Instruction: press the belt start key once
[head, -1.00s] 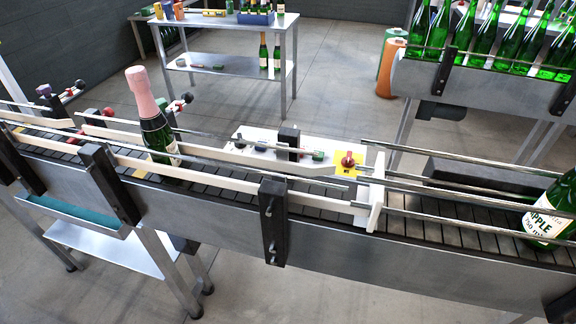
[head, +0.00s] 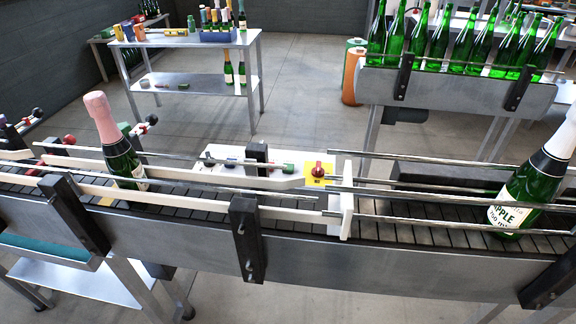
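A white control panel (head: 240,178) lies behind the conveyor's far guide rail. It carries a small green key (head: 289,168) near its right part, beside a red mushroom button (head: 318,169) on a yellow plate. More small dark keys sit to the left, partly hidden by the rails and a black bracket (head: 257,157). Key labels are too small to read, so I cannot tell which is the start key. The belt (head: 400,234) runs across the view. Neither of my grippers is in view.
A green bottle with pink foil (head: 124,160) stands on the belt at left. A white-necked green bottle (head: 524,190) stands tilted in view at right. A white gate (head: 341,208) stands between them. Several green bottles fill a back-right conveyor (head: 455,92). A table (head: 185,92) stands behind.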

